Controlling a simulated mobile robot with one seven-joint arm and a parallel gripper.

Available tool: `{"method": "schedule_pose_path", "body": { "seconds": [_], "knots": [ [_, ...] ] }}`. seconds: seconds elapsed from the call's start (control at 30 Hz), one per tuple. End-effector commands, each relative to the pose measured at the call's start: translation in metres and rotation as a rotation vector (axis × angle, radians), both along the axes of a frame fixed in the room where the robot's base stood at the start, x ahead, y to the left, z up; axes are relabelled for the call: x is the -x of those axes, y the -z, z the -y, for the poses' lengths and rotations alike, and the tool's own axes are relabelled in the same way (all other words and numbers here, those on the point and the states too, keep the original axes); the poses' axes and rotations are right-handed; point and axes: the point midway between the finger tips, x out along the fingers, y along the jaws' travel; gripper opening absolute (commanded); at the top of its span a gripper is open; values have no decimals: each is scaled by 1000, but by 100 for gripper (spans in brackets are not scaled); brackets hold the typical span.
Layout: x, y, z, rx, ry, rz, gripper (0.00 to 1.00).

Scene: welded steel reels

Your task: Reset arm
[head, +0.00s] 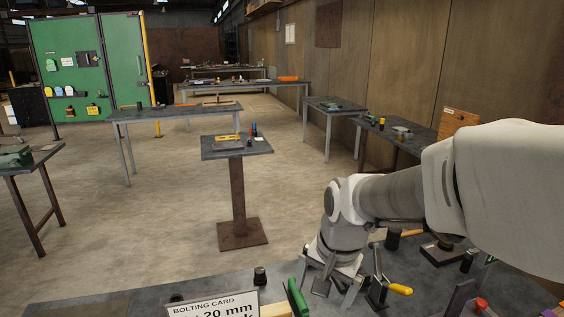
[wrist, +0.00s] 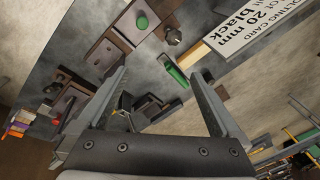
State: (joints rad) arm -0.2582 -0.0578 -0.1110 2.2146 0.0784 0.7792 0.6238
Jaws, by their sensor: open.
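My gripper (head: 328,285) points down over the dark steel bench top (head: 140,295) at the bottom of the head view. In the wrist view its two fingers (wrist: 158,82) stand wide apart with nothing held between them. My arm reaches in from the right of the head view and hides part of the bench.
A bolting card (head: 212,305) stands left of my gripper, beside a green part (head: 296,297). A yellow-handled clamp (head: 398,290) stands close on the right. A pedestal table (head: 237,150) stands beyond, with open floor around it. A green cabinet (head: 90,70) is far left.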

Motion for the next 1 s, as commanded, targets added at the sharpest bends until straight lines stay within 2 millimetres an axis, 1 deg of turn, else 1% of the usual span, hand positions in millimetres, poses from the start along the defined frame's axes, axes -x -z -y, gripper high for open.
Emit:
{"method": "schedule_pose_path", "body": {
  "seconds": [0.03,0.2,0.5,0.7,0.8,1.0],
  "knots": [
    [7,-10,5,3,-25,24,100],
    [31,-34,21,30,-127,93,100],
    [78,-65,45,117,-298,210,100],
    [108,-76,57,195,-399,275,100],
    [119,-78,62,229,-437,294,100],
    [129,-79,66,264,-473,312,100]
  ]
}}
